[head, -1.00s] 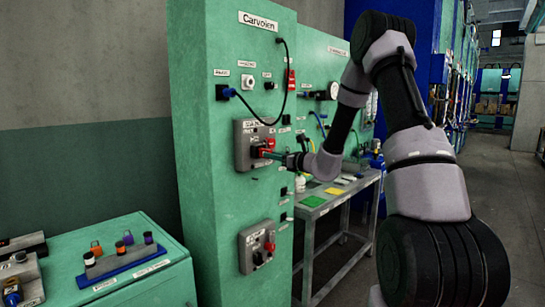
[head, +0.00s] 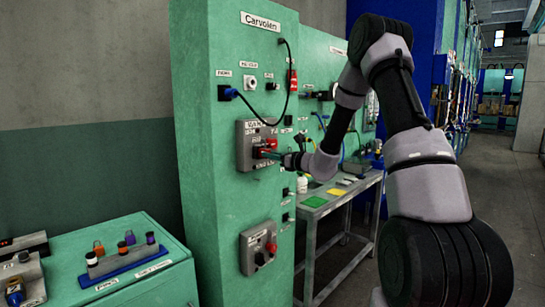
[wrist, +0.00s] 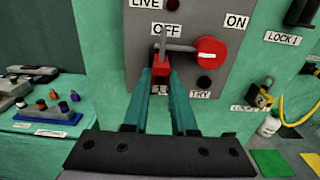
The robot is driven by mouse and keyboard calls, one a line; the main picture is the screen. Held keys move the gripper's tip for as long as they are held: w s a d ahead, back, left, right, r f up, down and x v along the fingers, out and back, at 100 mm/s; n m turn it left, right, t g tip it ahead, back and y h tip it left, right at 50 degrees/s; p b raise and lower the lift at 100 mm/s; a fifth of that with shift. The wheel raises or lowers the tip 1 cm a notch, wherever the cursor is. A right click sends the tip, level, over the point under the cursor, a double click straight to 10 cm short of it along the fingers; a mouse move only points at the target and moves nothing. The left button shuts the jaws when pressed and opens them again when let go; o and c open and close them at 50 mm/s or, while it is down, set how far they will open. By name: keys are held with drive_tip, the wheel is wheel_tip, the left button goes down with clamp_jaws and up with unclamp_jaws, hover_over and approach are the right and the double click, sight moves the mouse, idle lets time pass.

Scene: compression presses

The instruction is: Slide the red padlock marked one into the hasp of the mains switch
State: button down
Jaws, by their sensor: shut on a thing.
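The mains switch is a grey box on the green cabinet front (head: 244,150), with a red rotary knob (wrist: 209,54) between the OFF and ON labels in the wrist view. My gripper (wrist: 161,78) is shut on the red padlock (wrist: 162,72), its teal fingers on either side of it. The padlock is in front of the box, below the OFF label and left of the knob. A thin grey upright piece rises above the red body. I cannot tell shackle from hasp there, nor whether the shackle is through it. The padlock's number cannot be read.
A second grey switch box (head: 258,247) sits lower on the cabinet. A black cable (head: 288,80) loops above the mains switch. A bench (head: 340,196) and a green counter (head: 160,282) flank the cabinet.

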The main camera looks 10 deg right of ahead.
drive_tip(key=shift+x, duration=1)
drive_tip(key=c, duration=0.6)
unclamp_jaws()
drive_tip(key=shift+c, duration=0.2)
drive_tip(key=v, duration=1.1)
drive_tip(key=shift+w, duration=0.1)
